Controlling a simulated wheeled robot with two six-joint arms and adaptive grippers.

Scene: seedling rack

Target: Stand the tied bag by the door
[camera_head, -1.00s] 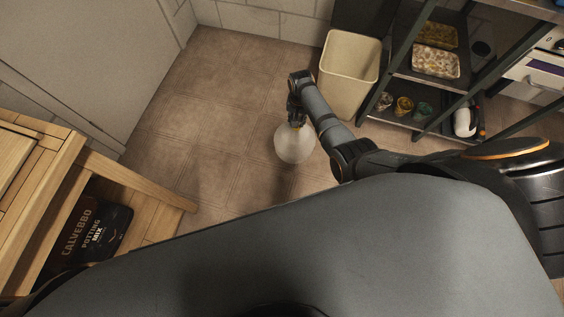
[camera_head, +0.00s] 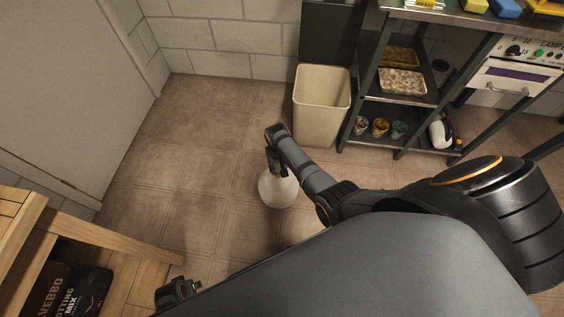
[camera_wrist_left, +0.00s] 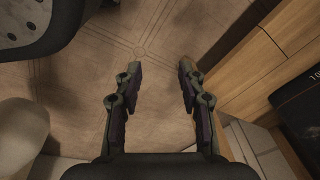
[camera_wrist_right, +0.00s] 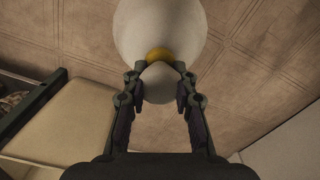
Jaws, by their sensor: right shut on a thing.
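The tied bag (camera_head: 279,190) is pale, round and full, and hangs under my right gripper (camera_head: 273,160) above the tiled floor. In the right wrist view, the gripper (camera_wrist_right: 160,72) is shut at its yellow tie (camera_wrist_right: 159,54), with the bag body (camera_wrist_right: 160,25) beyond. I cannot tell whether its bottom touches the floor. The grey door (camera_head: 65,90) is at the left, apart from the bag. My left gripper (camera_head: 178,290) is low beside the wooden bench; in the left wrist view its fingers (camera_wrist_left: 160,68) are apart and empty.
A cream bin (camera_head: 321,115) stands against the back wall, beside a dark metal rack (camera_head: 400,100) holding trays and pots. The wooden bench (camera_head: 90,228), with a black potting mix bag (camera_head: 65,292), is at the lower left. Floor (camera_head: 175,150) between bag and door is clear.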

